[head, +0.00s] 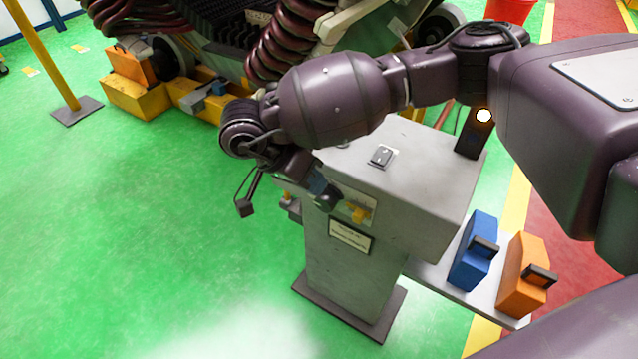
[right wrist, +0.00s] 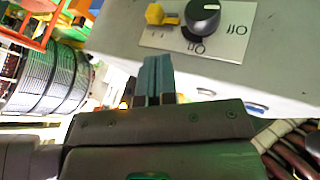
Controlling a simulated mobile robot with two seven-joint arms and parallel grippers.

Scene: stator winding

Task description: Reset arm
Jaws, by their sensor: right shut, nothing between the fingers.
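My right gripper (head: 320,187) is in front of the grey control pedestal (head: 345,265) in the head view, close to its front panel. In the right wrist view its blue-grey fingers (right wrist: 155,76) are shut together with nothing between them. Just beyond the fingertips is a panel with a black rotary knob (right wrist: 203,16) and a yellow switch (right wrist: 160,14). The yellow switch also shows in the head view (head: 358,213). The fingers look apart from the knob, but the exact gap is hard to tell. My left gripper is not in view.
A rocker switch (head: 382,156) sits on the pedestal top. A blue box (head: 472,250) and an orange box (head: 520,275) stand on a side shelf. The stator machine with thick coils (head: 285,40) is behind. A yellow post (head: 48,55) stands at left. The green floor (head: 150,240) is clear at left.

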